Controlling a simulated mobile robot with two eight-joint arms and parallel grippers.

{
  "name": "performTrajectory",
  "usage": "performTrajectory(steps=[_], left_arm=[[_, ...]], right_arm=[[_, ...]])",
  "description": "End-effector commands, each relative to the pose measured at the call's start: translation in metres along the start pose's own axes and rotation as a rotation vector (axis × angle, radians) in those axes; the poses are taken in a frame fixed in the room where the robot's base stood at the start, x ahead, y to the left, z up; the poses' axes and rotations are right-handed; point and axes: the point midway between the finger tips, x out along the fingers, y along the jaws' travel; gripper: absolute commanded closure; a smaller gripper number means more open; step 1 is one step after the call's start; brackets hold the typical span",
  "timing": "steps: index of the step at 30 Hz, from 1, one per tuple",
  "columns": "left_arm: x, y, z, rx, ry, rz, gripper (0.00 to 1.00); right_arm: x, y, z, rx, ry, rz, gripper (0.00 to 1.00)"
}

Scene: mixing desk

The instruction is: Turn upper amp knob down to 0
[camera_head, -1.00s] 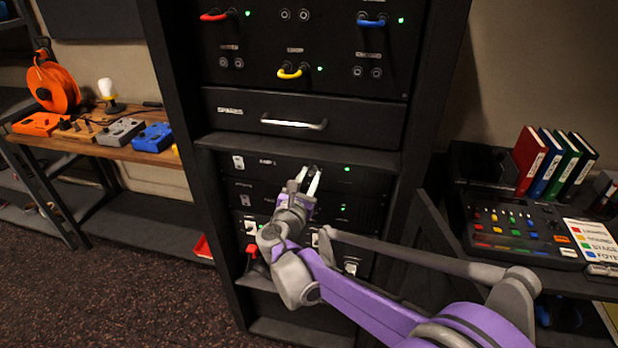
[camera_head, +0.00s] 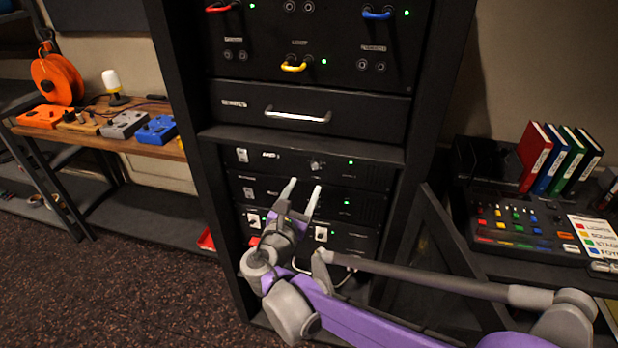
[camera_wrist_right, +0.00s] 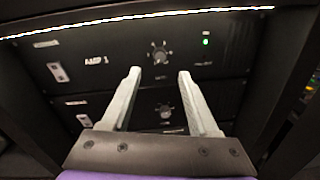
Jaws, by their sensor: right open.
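The upper amp (camera_head: 270,157) is a black rack panel with a green light at its right. Its small round upper amp knob (camera_head: 317,165) is uncovered in the head view. In the right wrist view the upper amp knob (camera_wrist_right: 159,54) sits inside a ring of pale marks; its exact setting is too small to read. My right gripper (camera_head: 304,187) is open and empty, its fingertips a little below and in front of this knob. In the right wrist view the gripper (camera_wrist_right: 159,73) has its fingers apart, with the knob just beyond and between the tips. My left gripper is not in view.
A lower amp knob (camera_wrist_right: 165,112) shows between my fingers in the wrist view. A drawer with a metal handle (camera_head: 298,115) and a protruding ledge (camera_head: 300,145) lie above the amps. Rack uprights flank them. A mixing desk (camera_head: 520,225) stands at right, a wooden bench (camera_head: 140,145) at left.

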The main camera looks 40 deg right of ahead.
Motion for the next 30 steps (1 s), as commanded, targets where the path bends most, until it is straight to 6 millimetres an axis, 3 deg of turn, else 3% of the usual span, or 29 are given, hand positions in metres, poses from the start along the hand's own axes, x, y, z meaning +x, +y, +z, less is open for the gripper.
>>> performTrajectory(steps=[3,7,24,28,30], left_arm=[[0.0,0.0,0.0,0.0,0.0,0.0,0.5],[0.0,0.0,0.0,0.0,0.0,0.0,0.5],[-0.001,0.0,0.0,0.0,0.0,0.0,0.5],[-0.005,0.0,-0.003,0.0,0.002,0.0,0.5],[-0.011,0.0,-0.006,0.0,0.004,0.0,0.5]], right_arm=[[-0.018,0.001,0.0,0.0,0.001,0.003,0.39],[-0.027,0.0,0.0,0.0,0.0,0.0,0.39],[-0.029,0.0,0.0,0.002,0.002,-0.001,0.39],[-0.032,-0.011,-0.003,0.086,0.058,-0.027,0.39],[-0.037,-0.026,-0.009,0.207,0.134,-0.068,0.39]])
